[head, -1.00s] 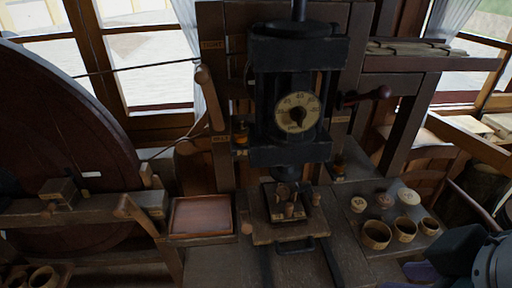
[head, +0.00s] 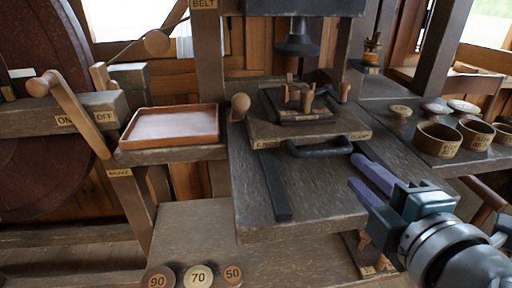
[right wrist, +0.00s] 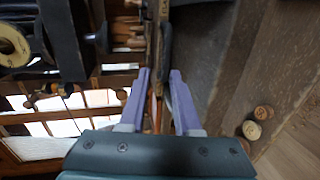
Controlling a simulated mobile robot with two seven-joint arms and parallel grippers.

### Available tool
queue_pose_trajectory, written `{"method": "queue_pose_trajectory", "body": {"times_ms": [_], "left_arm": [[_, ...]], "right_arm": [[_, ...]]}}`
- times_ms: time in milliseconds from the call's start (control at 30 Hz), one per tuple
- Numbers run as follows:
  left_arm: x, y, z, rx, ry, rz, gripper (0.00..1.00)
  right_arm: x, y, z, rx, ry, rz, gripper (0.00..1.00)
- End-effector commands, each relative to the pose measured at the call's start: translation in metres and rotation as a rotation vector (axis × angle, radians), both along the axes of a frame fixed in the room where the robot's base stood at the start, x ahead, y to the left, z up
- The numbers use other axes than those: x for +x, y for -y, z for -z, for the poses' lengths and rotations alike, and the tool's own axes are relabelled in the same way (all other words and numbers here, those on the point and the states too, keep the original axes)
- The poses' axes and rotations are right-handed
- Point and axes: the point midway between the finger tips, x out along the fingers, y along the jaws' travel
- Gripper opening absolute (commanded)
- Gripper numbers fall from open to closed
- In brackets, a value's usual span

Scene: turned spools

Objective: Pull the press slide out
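The press slide (head: 264,131) is a flat wooden board under the press, with a dark block and small wooden pegs on top. A dark bar handle (head: 322,149) is on its front edge. My right gripper (head: 352,171) comes in from the lower right with its two purple fingers apart and empty. Its fingertips are close to the right end of the handle, in front of the slide. In the right wrist view, the open fingers (right wrist: 160,75) point toward the slide's edge and a dark bar, likely the handle (right wrist: 166,48). My left gripper is not in view.
Dark rails (head: 275,188) run forward on the bench. A reddish tray (head: 172,126) and a lever (head: 72,105) stand to the left. Wooden cups (head: 438,139) and lids stand at right. Numbered discs (head: 198,275) lie below in front.

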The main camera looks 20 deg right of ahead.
Motion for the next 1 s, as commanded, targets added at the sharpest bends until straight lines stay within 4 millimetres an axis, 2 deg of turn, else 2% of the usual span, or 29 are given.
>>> {"method": "queue_pose_trajectory", "body": {"times_ms": [33, 267, 500, 700, 1000], "left_arm": [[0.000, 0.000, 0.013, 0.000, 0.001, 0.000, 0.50], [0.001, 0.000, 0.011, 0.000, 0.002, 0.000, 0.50], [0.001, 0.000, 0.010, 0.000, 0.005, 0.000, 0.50], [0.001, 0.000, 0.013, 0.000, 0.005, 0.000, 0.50], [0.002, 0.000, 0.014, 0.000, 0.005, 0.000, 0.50]], "right_arm": [[0.001, -0.002, 0.014, -0.018, 0.000, -0.018, 0.32], [0.017, -0.002, 0.017, -0.043, 0.001, -0.041, 0.32], [0.059, 0.009, 0.026, -0.041, 0.001, -0.038, 0.32], [0.086, 0.015, 0.033, -0.039, 0.000, -0.038, 0.32], [0.097, 0.018, 0.035, -0.037, -0.001, -0.038, 0.32]]}}
